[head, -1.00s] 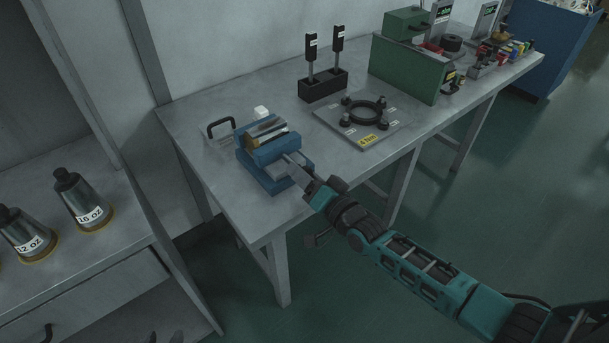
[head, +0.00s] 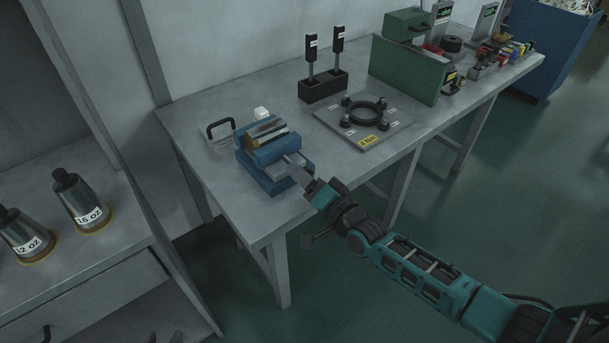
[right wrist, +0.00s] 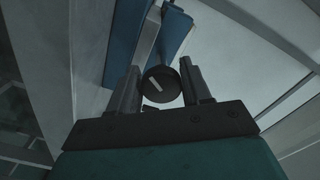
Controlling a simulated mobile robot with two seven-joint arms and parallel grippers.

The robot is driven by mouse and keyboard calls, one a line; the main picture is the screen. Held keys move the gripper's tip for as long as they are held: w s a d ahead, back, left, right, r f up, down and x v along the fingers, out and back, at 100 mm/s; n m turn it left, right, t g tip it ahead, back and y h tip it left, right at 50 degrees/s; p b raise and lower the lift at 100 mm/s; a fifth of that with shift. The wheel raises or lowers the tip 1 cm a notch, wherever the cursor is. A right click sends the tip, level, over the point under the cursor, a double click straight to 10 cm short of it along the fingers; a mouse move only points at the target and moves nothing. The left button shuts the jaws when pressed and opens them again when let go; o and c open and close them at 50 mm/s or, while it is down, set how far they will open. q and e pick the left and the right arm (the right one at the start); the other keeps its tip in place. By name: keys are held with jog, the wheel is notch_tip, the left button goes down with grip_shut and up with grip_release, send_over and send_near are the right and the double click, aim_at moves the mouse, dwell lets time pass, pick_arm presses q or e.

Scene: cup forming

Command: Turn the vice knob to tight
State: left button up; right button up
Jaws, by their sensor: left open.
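The blue vice (head: 262,150) stands on the near left part of the grey workbench. My right gripper (head: 291,161) reaches its front side from the lower right; the knob is hidden behind the fingers there. In the right wrist view, the round black vice knob (right wrist: 161,85) with a tilted white mark sits between the fingers of my right gripper (right wrist: 161,80). The fingers lie close along both its sides and appear shut on it. Only dim tips of my left gripper (head: 165,338) show at the bottom edge, away from the vice, open.
On the workbench (head: 190,112) stand a plate with a black ring (head: 362,112), a black block with two upright handles (head: 323,88) and a green machine (head: 405,70). Bench around the vice's front corner is clear.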

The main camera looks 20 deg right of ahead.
jog(key=o, duration=0.4)
jog(key=v, duration=1.3)
jog(key=shift+p, duration=0.3)
